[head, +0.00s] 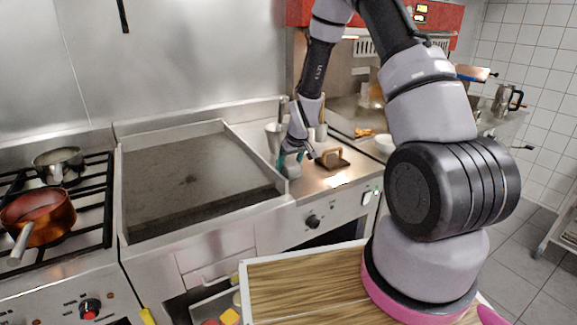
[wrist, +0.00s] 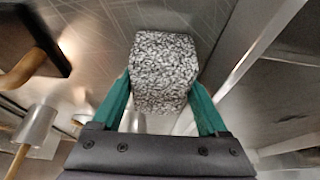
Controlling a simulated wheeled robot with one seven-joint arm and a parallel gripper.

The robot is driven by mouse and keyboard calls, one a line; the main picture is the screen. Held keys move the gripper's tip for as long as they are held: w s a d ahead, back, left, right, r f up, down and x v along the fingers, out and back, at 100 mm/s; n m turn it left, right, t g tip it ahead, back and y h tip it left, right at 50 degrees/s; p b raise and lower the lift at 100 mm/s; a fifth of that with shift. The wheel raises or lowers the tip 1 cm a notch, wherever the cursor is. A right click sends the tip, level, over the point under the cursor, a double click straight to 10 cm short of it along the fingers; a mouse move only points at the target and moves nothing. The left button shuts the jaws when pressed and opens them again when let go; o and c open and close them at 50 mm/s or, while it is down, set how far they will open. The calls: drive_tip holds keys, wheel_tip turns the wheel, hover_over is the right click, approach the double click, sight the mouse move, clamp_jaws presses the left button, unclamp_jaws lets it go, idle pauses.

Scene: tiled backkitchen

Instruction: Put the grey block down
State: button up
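The grey block (wrist: 165,65) is speckled and sits between the two teal fingers of my gripper (wrist: 160,92) in the wrist view. Both fingers press on its sides. In the head view my gripper (head: 290,157) points down over the steel counter (head: 311,188), just right of the griddle. The block (head: 292,170) shows there only as a small grey patch at the fingers. I cannot tell whether its underside touches the counter.
A dark tray-like item with a brown handle (head: 332,157) lies close to the right of my gripper. A metal cup (head: 273,138) stands behind it, and a white bowl (head: 384,143) farther right. The griddle (head: 190,180) has a raised rim. The counter's front strip is clear.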

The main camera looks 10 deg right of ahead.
drive_tip(key=shift+o, duration=1)
drive_tip(key=shift+r, duration=0.15)
drive_tip(key=v, duration=1.2)
drive_tip(key=shift+w, duration=0.15)
drive_tip(key=s+d+r+m, duration=0.2)
drive_tip(key=s+r, duration=0.2)
drive_tip(key=r, duration=0.7)
drive_tip(key=s+d+r+m+t, duration=0.1)
drive_tip(key=s+r+m, duration=0.2)
drive_tip(key=s+r, duration=0.5)
drive_tip(key=s+d+r+m+t, duration=0.1)
drive_tip(key=s+r+m, duration=0.1)
drive_tip(key=s+r, duration=0.7)
drive_tip(key=s, duration=0.5)
drive_tip(key=shift+d+m+t+y, duration=0.2)
drive_tip(key=shift+m+t+y, duration=0.1)
drive_tip(key=shift+m+t, duration=0.1)
drive_tip(key=shift+w, duration=0.1)
